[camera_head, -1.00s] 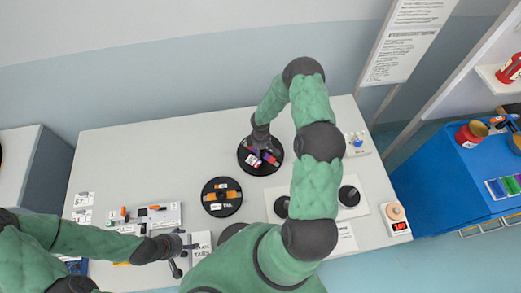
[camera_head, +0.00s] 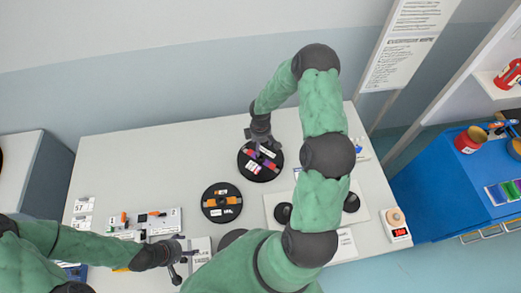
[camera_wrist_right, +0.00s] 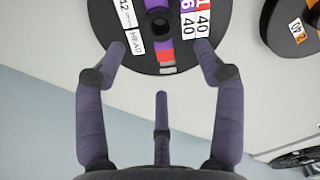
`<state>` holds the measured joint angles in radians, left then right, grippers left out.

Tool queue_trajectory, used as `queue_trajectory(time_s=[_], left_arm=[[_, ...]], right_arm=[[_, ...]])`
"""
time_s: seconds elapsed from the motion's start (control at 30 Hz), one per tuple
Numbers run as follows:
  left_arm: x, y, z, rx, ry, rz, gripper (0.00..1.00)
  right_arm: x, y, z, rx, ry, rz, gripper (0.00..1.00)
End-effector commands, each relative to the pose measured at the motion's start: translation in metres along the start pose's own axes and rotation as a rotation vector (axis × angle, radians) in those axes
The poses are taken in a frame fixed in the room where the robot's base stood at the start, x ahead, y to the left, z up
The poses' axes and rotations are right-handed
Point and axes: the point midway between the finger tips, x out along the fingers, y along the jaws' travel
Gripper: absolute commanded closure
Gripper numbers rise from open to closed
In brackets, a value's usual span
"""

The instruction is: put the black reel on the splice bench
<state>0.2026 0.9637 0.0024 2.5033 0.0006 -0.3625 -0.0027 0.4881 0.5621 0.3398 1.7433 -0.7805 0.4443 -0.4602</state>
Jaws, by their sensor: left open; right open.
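A black reel (camera_head: 249,168) with purple, red and white labels lies flat on the white table (camera_head: 140,160). My right gripper (camera_head: 263,146) is at its far edge, open. In the right wrist view the right gripper (camera_wrist_right: 160,50) has its fingers spread over the near part of the reel (camera_wrist_right: 100,20), with nothing held between them. I cannot tell whether they touch it. A second black reel (camera_head: 221,213) with orange and white labels lies nearer and to the left. My left gripper (camera_head: 184,256) is open and empty at the front left. I cannot tell which surface is the splice bench.
Small black discs (camera_head: 351,202) sit on a white plate at the right, partly behind my right arm. A board with orange-tipped tools (camera_head: 150,224) lies at the left. A blue cart (camera_head: 440,190) stands to the right.

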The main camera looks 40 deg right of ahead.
Motion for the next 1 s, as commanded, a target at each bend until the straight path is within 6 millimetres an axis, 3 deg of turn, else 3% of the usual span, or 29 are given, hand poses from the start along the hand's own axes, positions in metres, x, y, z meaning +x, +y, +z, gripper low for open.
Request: queue_trajectory(time_s=[0.1, 0.33, 0.47, 0.57, 0.7, 0.8, 0.9, 1.0], left_arm=[[0.000, 0.000, 0.000, 0.000, 0.000, 0.000, 0.29], [0.000, 0.000, 0.000, 0.000, 0.000, 0.000, 0.29], [0.000, 0.000, 0.000, 0.000, 0.000, 0.000, 0.29], [0.000, 0.000, 0.000, 0.000, 0.000, 0.000, 0.29], [0.000, 0.000, 0.000, 0.000, 0.000, 0.000, 0.29], [0.000, 0.000, 0.000, 0.000, 0.000, 0.000, 0.29], [0.000, 0.000, 0.000, 0.000, 0.000, 0.000, 0.29], [0.000, 0.000, 0.000, 0.000, 0.000, 0.000, 0.29]], right_arm=[[-0.013, 0.000, 0.000, 0.000, 0.000, 0.001, 0.31], [-0.020, -0.001, 0.000, 0.002, 0.001, -0.002, 0.31], [-0.010, -0.025, -0.014, 0.032, 0.032, -0.040, 0.31], [0.006, -0.076, -0.038, 0.117, 0.092, -0.118, 0.31], [0.026, -0.176, -0.070, 0.351, 0.166, -0.259, 0.31], [0.033, -0.236, -0.074, 0.534, 0.170, -0.324, 0.31], [0.036, -0.277, -0.067, 0.689, 0.151, -0.348, 0.31], [0.037, -0.300, -0.058, 0.798, 0.131, -0.347, 0.31]])
